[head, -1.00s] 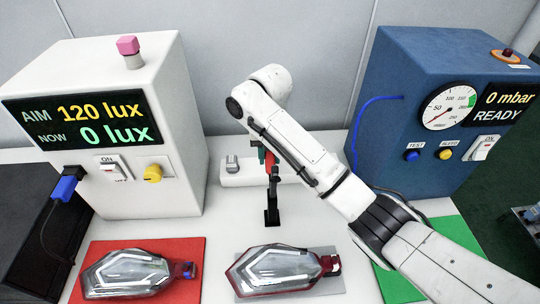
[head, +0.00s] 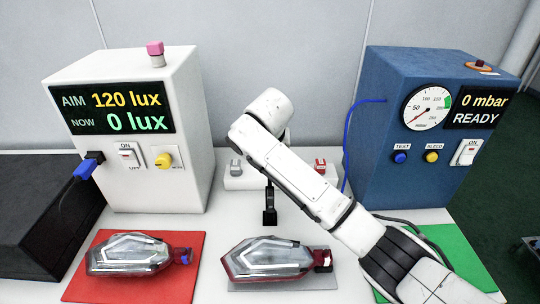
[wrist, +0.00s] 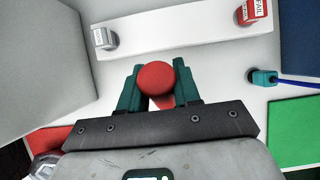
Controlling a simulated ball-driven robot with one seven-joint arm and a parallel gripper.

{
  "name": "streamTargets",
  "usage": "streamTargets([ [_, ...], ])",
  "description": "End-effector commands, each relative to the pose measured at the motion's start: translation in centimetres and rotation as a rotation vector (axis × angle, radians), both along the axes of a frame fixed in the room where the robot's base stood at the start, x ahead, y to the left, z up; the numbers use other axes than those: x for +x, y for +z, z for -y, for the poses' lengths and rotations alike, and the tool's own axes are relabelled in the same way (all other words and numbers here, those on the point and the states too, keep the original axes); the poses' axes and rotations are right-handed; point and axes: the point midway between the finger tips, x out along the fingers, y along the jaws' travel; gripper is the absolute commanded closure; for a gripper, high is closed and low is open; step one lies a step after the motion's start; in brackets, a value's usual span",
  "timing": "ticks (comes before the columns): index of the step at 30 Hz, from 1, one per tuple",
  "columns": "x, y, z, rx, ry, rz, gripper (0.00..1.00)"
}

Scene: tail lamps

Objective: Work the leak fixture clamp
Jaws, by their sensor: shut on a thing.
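The leak fixture clamp's black part (head: 269,214) stands upright behind the grey plate (head: 325,280). A lamp (head: 268,259) with a clear lens and dark red housing lies on that plate. In the wrist view the clamp's red handle (wrist: 155,77) has its rounded end between the two teal fingers of my gripper (wrist: 159,84), which is shut on it. In the head view my arm hides the gripper and the handle. The blue leak tester (head: 395,180) reads 0 mbar, READY, with TEST (head: 400,157) and yellow (head: 431,157) buttons.
A white rail (wrist: 180,32) behind holds a grey block (wrist: 104,38) and a red FAIL block (wrist: 252,12). A white light box (head: 130,190) stands left. Another lamp (head: 128,255) lies on a red mat (head: 190,248); a green mat (head: 450,240) is at right.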

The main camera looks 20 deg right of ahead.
Motion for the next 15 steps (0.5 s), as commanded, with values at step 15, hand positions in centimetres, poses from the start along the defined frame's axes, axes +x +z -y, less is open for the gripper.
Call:
streamTargets([
  [15, -0.04, 0.17, -0.04, -0.005, 0.0, 0.017, 0.64],
])
